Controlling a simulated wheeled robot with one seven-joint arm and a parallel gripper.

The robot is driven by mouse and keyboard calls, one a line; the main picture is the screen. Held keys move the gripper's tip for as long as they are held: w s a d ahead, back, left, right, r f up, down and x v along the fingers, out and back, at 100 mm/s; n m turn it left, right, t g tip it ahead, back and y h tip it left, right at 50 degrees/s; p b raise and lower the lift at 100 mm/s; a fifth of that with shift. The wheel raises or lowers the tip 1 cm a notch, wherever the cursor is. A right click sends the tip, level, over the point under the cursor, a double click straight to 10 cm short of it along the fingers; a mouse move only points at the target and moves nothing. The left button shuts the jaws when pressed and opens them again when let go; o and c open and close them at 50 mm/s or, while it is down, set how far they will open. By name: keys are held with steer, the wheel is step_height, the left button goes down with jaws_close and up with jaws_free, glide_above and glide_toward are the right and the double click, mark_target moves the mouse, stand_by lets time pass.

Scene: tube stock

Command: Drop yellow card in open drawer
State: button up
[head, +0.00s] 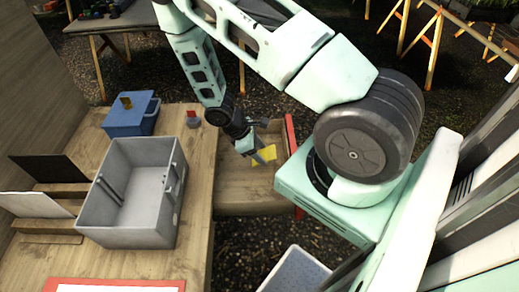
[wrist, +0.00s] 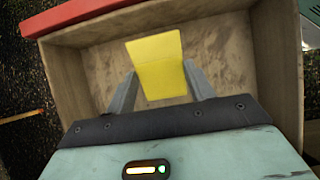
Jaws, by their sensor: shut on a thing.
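The yellow card (wrist: 157,66) is held between the two fingers of my gripper (wrist: 163,88) in the wrist view. It also shows in the head view (head: 264,156), at the fingertips of my gripper (head: 262,155). The open drawer (wrist: 97,76) is wooden with a red front (wrist: 85,14), and lies below the card. In the head view the drawer (head: 240,198) sticks out from the table's right side. The card appears over the drawer's inside; its exact height above the floor of the drawer is hard to tell. The drawer looks empty otherwise.
A grey bin (head: 131,235) stands on the wooden table (head: 190,262). A blue box (head: 127,119) and a small red-topped object (head: 193,118) stand behind it. Black and white panels in wooden stands (head: 52,190) are at left. A red-edged sheet (head: 112,287) lies in front.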

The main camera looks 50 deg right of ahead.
steer(key=o, duration=1)
steer(key=shift+o, duration=0.2)
steer(key=shift+r, duration=0.1)
steer(key=b+v, duration=0.2)
steer(key=v, duration=1.5)
steer(key=shift+w, duration=0.15)
steer(key=s+a+r+t+y, duration=0.1)
steer(key=s+a+r, duration=0.25)
steer(key=a, duration=0.35)
steer(key=s+a+r+t+y, duration=0.1)
steer(key=s+a+r, duration=0.1)
steer(key=a+r, duration=0.35)
steer(key=s+a+r+t+y, duration=0.2)
steer(key=s+a+r, duration=0.2)
steer(key=s+a, duration=0.6)
steer(key=shift+s+a+r+m+y, duration=0.25)
steer(key=shift+s+a+m+y, duration=0.05)
steer(key=shift+s, duration=0.6)
